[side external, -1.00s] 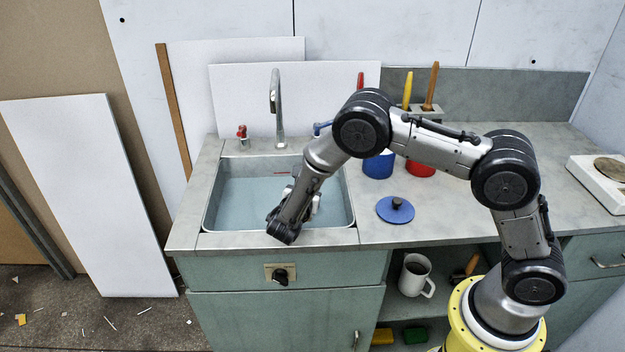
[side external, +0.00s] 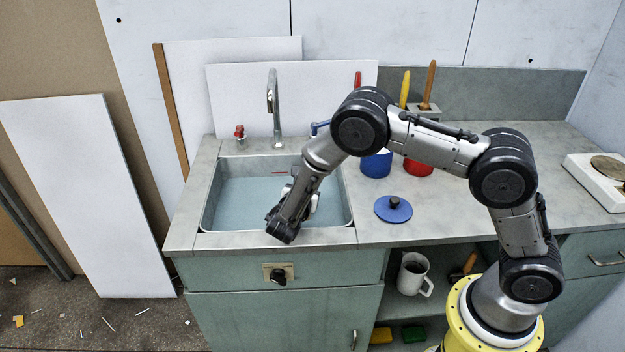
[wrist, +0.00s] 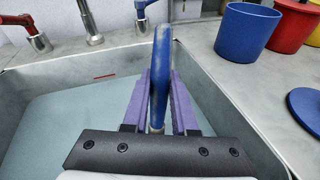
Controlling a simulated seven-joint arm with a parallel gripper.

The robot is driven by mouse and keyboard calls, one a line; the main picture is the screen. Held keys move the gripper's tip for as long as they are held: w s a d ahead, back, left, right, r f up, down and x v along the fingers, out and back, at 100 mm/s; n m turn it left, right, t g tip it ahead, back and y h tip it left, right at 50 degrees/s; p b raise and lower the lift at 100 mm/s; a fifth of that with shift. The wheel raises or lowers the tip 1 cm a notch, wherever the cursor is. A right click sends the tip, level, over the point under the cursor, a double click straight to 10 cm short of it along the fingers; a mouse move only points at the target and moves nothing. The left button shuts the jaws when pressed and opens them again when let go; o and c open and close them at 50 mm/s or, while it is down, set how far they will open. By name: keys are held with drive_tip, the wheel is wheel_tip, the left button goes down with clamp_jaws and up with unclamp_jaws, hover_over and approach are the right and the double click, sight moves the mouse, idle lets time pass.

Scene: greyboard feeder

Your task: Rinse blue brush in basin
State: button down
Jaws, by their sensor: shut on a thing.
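The basin (side external: 210,205) is a grey sink set in the counter, and it holds pale blue-grey water (side external: 240,195). It also fills much of the wrist view, with its right wall (wrist: 215,85) near my gripper. My gripper (wrist: 160,88) has purple fingers shut on the blue brush, whose worn blue handle (wrist: 160,62) stands up between them. The brush's lower end is hidden behind my gripper, so I cannot tell whether it touches the water. In the side view my gripper is over the basin's right part, mostly hidden by my wrist.
A faucet (side external: 273,105) stands behind the basin, with a red-handled tap (side external: 240,133) to its left and a blue-handled one (side external: 319,128) to its right. Right of the basin are a blue pot (side external: 376,164), a red pot (side external: 419,169) and a blue lid (side external: 392,212).

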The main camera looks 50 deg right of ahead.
idle(0.4)
drive_tip(key=shift+s+d, duration=0.1)
drive_tip(key=shift+d, duration=0.15)
drive_tip(key=shift+a, duration=0.15)
idle(1.4)
drive_tip(key=shift+a, duration=0.25)
drive_tip(key=shift+d, duration=0.45)
drive_tip(key=shift+a, duration=0.45)
drive_tip(key=shift+r, duration=0.1)
wheel_tip(320, 180, up, 13)
idle(2.0)
drive_tip(key=shift+r, duration=0.1)
idle(0.9)
